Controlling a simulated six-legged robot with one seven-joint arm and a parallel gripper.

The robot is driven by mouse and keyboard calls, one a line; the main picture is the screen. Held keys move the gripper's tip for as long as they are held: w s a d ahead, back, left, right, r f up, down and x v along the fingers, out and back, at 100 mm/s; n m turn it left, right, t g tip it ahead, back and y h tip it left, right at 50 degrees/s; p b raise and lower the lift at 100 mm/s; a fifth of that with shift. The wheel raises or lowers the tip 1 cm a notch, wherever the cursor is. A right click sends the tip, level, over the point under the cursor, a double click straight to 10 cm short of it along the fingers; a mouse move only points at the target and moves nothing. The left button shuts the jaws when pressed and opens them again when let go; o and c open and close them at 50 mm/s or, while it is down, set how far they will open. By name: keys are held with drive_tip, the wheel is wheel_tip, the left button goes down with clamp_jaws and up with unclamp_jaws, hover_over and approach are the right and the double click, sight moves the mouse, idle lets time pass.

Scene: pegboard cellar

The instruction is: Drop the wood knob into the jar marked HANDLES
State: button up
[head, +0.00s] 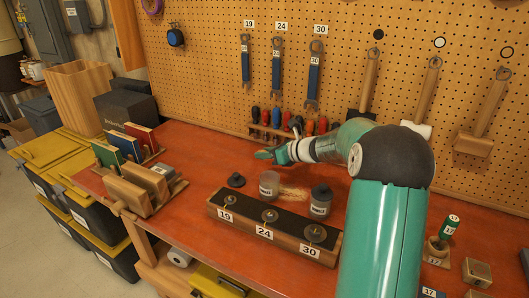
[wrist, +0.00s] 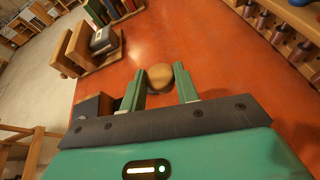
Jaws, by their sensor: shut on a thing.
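The wood knob (wrist: 160,77), round and brown, sits between the two green fingers of my gripper (wrist: 159,80) in the wrist view. My gripper is shut on it. In the head view my gripper (head: 266,154) is over the red bench, behind the jars, and the knob cannot be made out there. A clear jar (head: 269,184) with a white label stands open behind the wrench-numbered block. A second jar (head: 321,201) with a dark top and a white label stands to its right. The label words are too small to read.
A dark block (head: 235,209) with plates 19, 24 and 30 lies in front of the jars. A black lid-like piece (head: 236,180) is left of the open jar. A screwdriver rack (head: 266,130) is behind. Upright boards (head: 150,178) stand left.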

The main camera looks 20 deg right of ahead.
drive_tip(key=shift+s+a+r, duration=0.15)
drive_tip(key=shift+s+r, duration=0.15)
drive_tip(key=shift+s, duration=0.35)
drive_tip(key=shift+s+a+r, duration=0.15)
drive_tip(key=shift+s+r, duration=0.15)
drive_tip(key=shift+s, duration=0.4)
drive_tip(key=shift+s+a+r, duration=0.15)
drive_tip(key=shift+s+r, duration=0.15)
drive_tip(key=shift+s, duration=0.35)
